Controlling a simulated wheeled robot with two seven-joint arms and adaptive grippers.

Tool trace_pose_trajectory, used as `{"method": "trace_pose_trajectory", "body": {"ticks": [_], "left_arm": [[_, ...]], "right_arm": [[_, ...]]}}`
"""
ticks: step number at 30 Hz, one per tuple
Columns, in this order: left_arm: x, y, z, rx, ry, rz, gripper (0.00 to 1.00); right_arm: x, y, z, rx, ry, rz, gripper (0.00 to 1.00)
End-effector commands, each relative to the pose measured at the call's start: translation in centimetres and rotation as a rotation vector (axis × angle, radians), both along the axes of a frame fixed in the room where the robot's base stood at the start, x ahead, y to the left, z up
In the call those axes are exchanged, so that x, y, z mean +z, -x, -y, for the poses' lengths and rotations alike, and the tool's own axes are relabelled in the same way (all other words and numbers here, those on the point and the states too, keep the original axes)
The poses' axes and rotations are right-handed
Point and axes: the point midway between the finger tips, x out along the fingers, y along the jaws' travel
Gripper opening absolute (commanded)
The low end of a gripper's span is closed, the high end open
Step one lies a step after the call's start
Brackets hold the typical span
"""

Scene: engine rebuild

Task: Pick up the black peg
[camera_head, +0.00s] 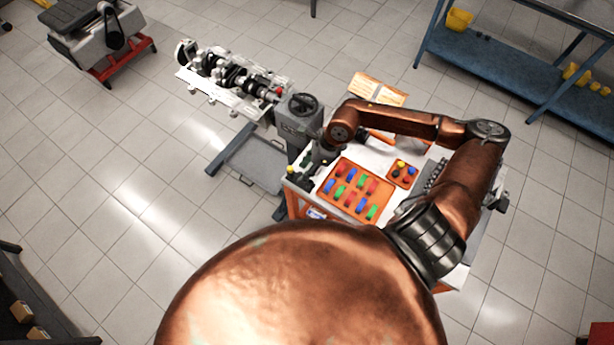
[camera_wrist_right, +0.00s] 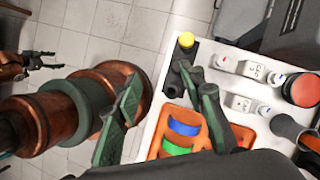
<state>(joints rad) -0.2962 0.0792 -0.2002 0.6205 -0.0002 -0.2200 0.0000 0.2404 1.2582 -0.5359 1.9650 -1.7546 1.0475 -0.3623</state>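My right gripper (camera_head: 318,160) hangs over the left corner of the white-topped table. In the right wrist view its two dark fingers (camera_wrist_right: 161,84) are spread apart, and nothing is clearly held between them. A small black piece (camera_wrist_right: 174,82) shows between and beyond the fingertips, near the table edge. It may be the black peg, but its shape is partly hidden by the right-hand finger. A yellow-topped dark piece (camera_wrist_right: 186,41) stands just past it. My left gripper (camera_wrist_right: 42,60) shows small at the left of the wrist view, fingers apart and empty, away from the table.
An orange tray (camera_head: 329,191) of red, green and blue pieces lies beside the right gripper. A smaller orange tray (camera_head: 393,181) holds several coloured pieces. An engine (camera_head: 235,84) on a stand is behind.

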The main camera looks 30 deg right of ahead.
Motion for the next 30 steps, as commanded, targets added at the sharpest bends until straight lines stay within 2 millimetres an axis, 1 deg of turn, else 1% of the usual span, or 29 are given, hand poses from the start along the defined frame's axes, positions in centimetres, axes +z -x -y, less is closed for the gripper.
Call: {"method": "trace_pose_trajectory", "body": {"ticks": [1,2,5,14,18,21,25,30], "left_arm": [[-0.1,0.0,0.0,0.000,0.000,0.000,0.61],[-0.1,0.0,0.0,0.000,0.000,0.000,0.61],[0.0,0.1,0.0,0.000,0.000,-0.001,0.61],[0.6,0.4,0.0,0.001,0.000,-0.004,0.61],[1.3,0.3,0.0,0.001,0.000,-0.003,0.61],[1.4,0.3,0.0,0.002,0.000,-0.003,0.61],[1.5,0.3,0.0,0.001,0.000,-0.003,0.61],[1.5,0.3,0.0,0.002,0.000,-0.003,0.61]], "right_arm": [[0.8,-0.6,0.8,-0.011,0.029,0.021,0.37],[1.1,-0.8,1.1,-0.018,0.041,0.030,0.37],[1.2,-1.3,1.5,-0.033,0.060,0.044,0.37],[-1.6,-2.0,0.7,-0.037,0.059,0.044,0.37],[-3.6,-2.2,0.3,-0.039,0.059,0.043,0.37],[-4.9,-2.6,-0.1,-0.038,0.058,0.044,0.37],[-5.7,-2.8,-0.2,-0.038,0.060,0.045,0.37],[-5.8,-2.8,-0.2,-0.037,0.061,0.045,0.37]]}}
